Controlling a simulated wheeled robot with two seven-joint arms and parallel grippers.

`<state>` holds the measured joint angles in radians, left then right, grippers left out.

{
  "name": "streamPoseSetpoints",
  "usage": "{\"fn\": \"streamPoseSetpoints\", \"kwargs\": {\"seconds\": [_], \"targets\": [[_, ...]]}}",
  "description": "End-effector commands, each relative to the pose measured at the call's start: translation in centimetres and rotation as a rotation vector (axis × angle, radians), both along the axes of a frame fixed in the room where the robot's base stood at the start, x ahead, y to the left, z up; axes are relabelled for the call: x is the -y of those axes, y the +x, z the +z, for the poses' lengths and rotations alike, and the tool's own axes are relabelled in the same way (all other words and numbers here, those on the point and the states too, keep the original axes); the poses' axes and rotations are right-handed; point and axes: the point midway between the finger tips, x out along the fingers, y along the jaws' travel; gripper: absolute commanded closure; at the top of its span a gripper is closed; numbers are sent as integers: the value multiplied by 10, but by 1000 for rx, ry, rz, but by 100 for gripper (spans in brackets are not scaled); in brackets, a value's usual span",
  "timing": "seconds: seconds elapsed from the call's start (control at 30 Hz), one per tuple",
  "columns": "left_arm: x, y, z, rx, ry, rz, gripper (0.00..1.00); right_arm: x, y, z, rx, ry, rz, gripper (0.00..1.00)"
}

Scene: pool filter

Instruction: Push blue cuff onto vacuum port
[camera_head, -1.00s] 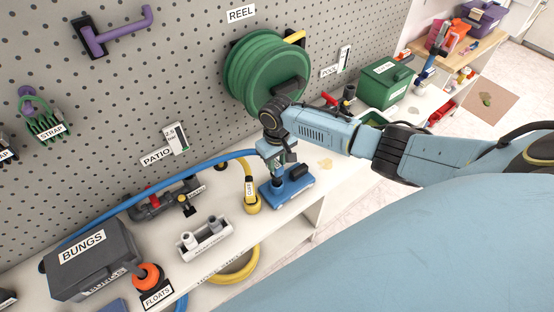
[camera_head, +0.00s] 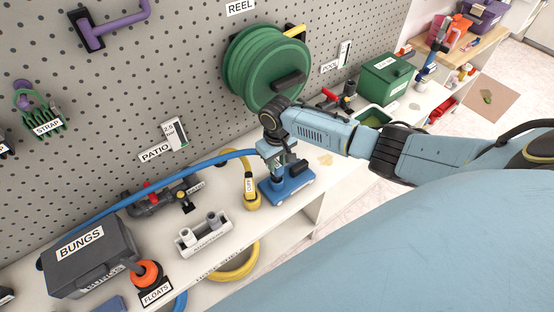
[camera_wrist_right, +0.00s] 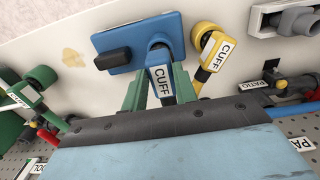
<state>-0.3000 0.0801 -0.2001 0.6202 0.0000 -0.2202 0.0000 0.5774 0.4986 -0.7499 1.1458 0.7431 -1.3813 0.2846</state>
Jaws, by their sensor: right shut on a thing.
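The blue cuff (camera_wrist_right: 159,88), labelled CUFF, is at the end of the blue hose (camera_head: 135,198). My right gripper (camera_wrist_right: 157,74) has its green fingers on both sides of the cuff and is shut on it. In the head view my right gripper (camera_head: 272,155) is above the blue vacuum head (camera_head: 292,189), which sits on the white shelf. In the wrist view the cuff meets the port area of the vacuum head (camera_wrist_right: 118,36). The port is mostly hidden, so I cannot tell how far the cuff covers it. My left gripper is not in view.
A yellow cuff (camera_head: 251,190) on a yellow hose stands just left of the vacuum head. A grey fitting tray (camera_head: 203,238) and BUNGS box (camera_head: 88,262) are farther left. The green reel (camera_head: 262,68) hangs behind. A clear shelf patch (camera_head: 325,172) lies right.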

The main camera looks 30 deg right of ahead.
Motion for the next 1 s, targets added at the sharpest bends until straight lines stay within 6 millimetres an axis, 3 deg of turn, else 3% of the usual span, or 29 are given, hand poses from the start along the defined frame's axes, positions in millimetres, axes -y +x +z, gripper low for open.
{"fn": "streamPoseSetpoints", "kwargs": {"seconds": [1.0], "targets": [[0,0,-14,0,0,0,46,0,0,-23,-1,0,0,99]]}}
